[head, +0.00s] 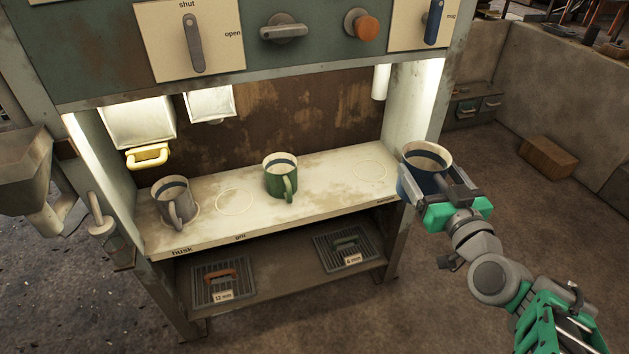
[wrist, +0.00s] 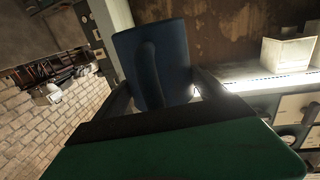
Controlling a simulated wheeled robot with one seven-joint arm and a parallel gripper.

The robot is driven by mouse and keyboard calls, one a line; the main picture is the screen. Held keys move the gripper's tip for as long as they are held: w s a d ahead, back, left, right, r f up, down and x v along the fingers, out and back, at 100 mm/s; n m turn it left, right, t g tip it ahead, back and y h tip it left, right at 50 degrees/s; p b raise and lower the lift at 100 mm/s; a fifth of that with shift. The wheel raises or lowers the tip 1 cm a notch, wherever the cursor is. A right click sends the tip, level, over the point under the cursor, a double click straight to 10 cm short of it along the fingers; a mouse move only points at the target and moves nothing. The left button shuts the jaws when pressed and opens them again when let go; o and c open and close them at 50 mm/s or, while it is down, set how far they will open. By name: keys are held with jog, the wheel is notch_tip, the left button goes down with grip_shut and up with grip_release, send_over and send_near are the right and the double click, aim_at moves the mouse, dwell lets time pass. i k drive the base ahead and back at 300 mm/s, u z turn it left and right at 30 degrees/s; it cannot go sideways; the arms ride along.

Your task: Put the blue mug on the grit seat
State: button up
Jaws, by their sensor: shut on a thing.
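The blue mug (head: 424,172) is held upright in my gripper (head: 432,188), to the right of the bench's right end. In the wrist view the mug (wrist: 152,62) sits between the two fingers (wrist: 158,100), its handle toward the camera. The grit seat (head: 235,202) is a bare pale ring on the shelf, above the label "grit". It lies between a grey mug (head: 174,201) on the husk seat at left and a green mug (head: 281,176) near the shelf's middle. Another empty ring (head: 371,170) lies near the right end.
An upper panel with levers and an orange knob (head: 367,28) overhangs the shelf (head: 325,190). A right side post (head: 412,100) stands beside the blue mug. A yellow handle (head: 148,156) hangs at back left. Two grates (head: 222,283) lie on the lower shelf.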

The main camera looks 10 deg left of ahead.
aim_at(235, 206)
jog(key=z, duration=0.4)
jog(key=k, duration=1.25)
jog(key=u, duration=1.8)
jog(key=i, duration=1.5)
